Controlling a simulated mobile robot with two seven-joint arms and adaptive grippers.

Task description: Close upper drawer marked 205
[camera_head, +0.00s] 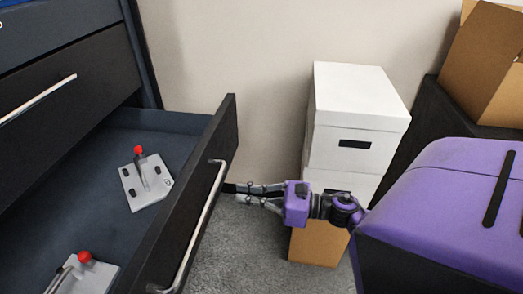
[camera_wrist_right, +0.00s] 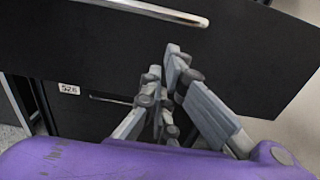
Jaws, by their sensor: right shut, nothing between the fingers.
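An open drawer with a black front (camera_head: 215,150) and a long silver handle (camera_head: 200,225) sticks out at the left in the head view. Its grey-blue inside shows. The number 205 is not readable on it. My right gripper (camera_head: 236,190) is shut and empty, with its fingertips close to the outer face of the drawer front, right of the handle; contact cannot be told. In the right wrist view the fingertips (camera_wrist_right: 169,62) overlap the dark drawer front (camera_wrist_right: 235,60), below its handle (camera_wrist_right: 150,10). My left gripper is not in view.
White boxes (camera_head: 355,115) stand right, near a cardboard box (camera_head: 485,60). A small label (camera_wrist_right: 69,89) shows lower down.

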